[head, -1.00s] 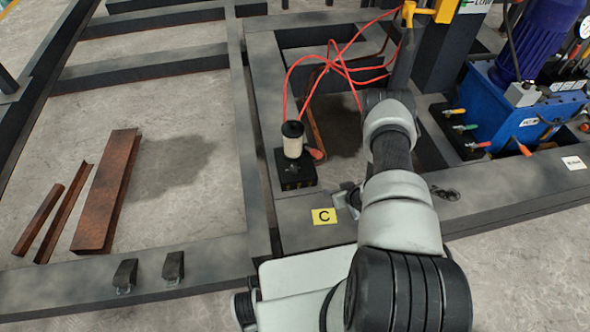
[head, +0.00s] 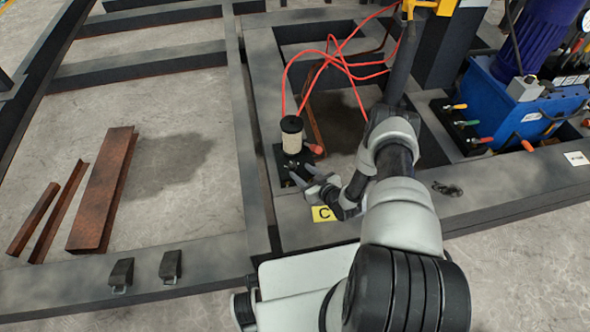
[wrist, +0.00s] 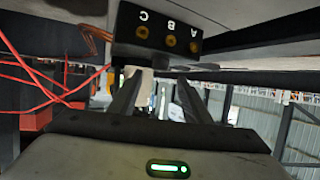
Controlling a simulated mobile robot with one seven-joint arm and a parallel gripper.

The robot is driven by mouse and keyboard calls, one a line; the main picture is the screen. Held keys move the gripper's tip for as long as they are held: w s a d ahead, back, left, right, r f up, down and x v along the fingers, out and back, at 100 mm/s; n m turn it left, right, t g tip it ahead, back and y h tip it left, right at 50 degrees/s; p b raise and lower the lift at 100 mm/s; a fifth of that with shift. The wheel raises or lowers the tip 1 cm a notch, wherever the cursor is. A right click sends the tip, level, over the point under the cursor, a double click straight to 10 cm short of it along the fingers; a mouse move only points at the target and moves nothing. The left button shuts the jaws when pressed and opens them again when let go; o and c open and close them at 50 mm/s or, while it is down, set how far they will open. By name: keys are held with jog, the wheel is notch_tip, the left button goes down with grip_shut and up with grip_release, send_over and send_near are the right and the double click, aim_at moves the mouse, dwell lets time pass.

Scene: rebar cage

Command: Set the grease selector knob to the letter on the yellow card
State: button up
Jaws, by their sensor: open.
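The yellow card (head: 322,213) shows the letter C and lies on the dark frame beam, partly covered by my arm. The grease unit is a black box (head: 279,158) with a pale, black-capped reservoir (head: 292,141). In the wrist view, the box (wrist: 152,22) shows upside-down letters C, B and A above brass-coloured fittings. My gripper (head: 299,173) is open at the near side of the box, and its fingers also show in the wrist view (wrist: 158,88).
Red hoses (head: 343,62) loop behind the grease unit. A red-tipped handle (head: 315,149) sits beside the reservoir. A blue power unit (head: 510,105) with coloured levers stands at the right. Rusty steel pieces (head: 100,190) lie on the floor at the left.

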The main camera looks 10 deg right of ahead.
aim_at(293, 165)
jog(key=b+x, duration=0.1)
jog(key=x, duration=0.5)
jog(key=c, duration=1)
jog(key=shift+c, duration=0.2)
